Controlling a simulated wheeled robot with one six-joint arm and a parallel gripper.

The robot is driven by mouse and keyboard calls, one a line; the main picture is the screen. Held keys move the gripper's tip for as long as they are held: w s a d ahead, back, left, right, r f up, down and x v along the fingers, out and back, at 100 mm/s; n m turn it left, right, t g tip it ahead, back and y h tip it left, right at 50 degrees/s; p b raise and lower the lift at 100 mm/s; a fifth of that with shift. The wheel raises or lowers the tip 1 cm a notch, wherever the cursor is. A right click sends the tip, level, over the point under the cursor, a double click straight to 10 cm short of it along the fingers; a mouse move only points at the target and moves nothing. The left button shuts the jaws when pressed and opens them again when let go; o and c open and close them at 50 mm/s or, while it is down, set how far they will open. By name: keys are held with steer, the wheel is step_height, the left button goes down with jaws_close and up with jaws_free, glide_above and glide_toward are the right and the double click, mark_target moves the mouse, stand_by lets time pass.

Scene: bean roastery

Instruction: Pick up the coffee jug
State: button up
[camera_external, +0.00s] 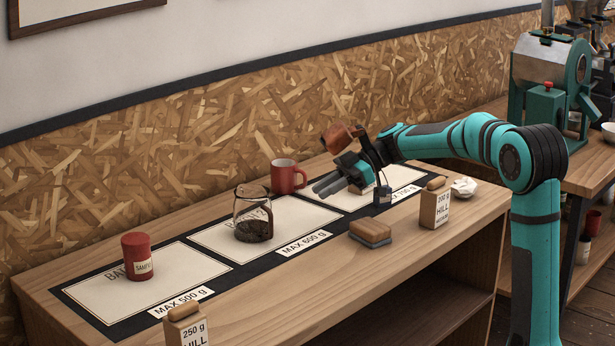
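The coffee jug (253,218) is a clear glass jug with dark contents in the bottom. It stands upright on the middle pale panel of the dark mat. My gripper (320,187) is to the right of the jug and apart from it, with its fingers pointing left toward it. The two fingers look parted, with nothing seen between them.
A red mug (287,177) stands close behind the jug. A red tin (138,256) is on the left panel. A brown and grey block (370,233) and a labelled bag (435,204) are at the front right; another bag (186,325) is at the front left.

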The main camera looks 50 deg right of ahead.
mark_target(257, 217)
steer(key=x, duration=1.7)
steer(key=shift+w+f, duration=0.1)
jaws_close()
